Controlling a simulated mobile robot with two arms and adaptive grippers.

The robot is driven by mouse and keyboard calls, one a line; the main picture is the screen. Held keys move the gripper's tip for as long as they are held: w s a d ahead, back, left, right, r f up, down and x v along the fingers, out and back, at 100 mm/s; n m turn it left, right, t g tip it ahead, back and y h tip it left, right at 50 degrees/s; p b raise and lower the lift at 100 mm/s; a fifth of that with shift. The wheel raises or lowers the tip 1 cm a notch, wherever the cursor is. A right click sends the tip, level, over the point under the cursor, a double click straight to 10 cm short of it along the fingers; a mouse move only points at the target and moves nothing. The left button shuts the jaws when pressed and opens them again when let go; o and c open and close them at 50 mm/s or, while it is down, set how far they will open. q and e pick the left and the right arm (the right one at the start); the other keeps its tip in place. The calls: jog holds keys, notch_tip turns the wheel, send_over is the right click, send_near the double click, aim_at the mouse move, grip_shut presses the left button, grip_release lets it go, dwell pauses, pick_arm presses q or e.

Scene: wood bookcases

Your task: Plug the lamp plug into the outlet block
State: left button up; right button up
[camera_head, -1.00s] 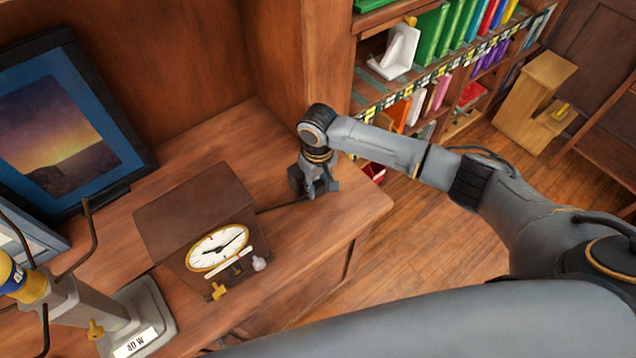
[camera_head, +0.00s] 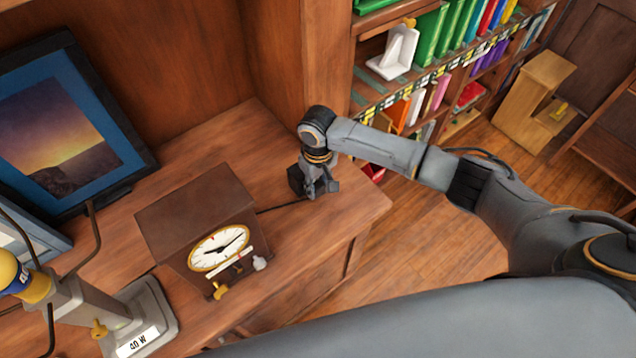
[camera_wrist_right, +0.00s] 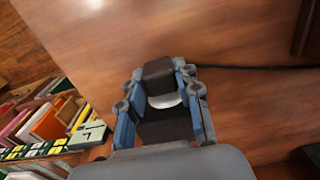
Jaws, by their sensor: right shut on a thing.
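My right gripper (camera_head: 322,190) points down at the desk's right end, with its fingers close to the top. In the right wrist view its fingers (camera_wrist_right: 160,78) are shut on a dark block, which I take for the lamp plug (camera_wrist_right: 158,68). A thin black cord (camera_wrist_right: 250,67) runs from beside it across the wood. In the head view the cord (camera_head: 282,206) passes behind the clock box. The lamp (camera_head: 140,318), with a grey base marked 40 W, stands at the lower left. I cannot make out an outlet block for certain. My left gripper is not in view.
A brown box clock (camera_head: 196,215) stands mid-desk, left of my right gripper. A framed sunset picture (camera_head: 60,125) leans at the back left. The desk top (camera_head: 225,135) is clear behind the clock. A bookcase (camera_head: 425,80) with books stands beyond the desk's right end.

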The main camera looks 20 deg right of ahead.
jog(key=shift+w+a+b, duration=0.25)
jog(key=shift+w+b, duration=0.05)
jog(key=shift+w, duration=0.35)
jog(key=o, duration=1.2)
jog(key=shift+o, duration=0.2)
notch_tip(320, 180, up, 12)
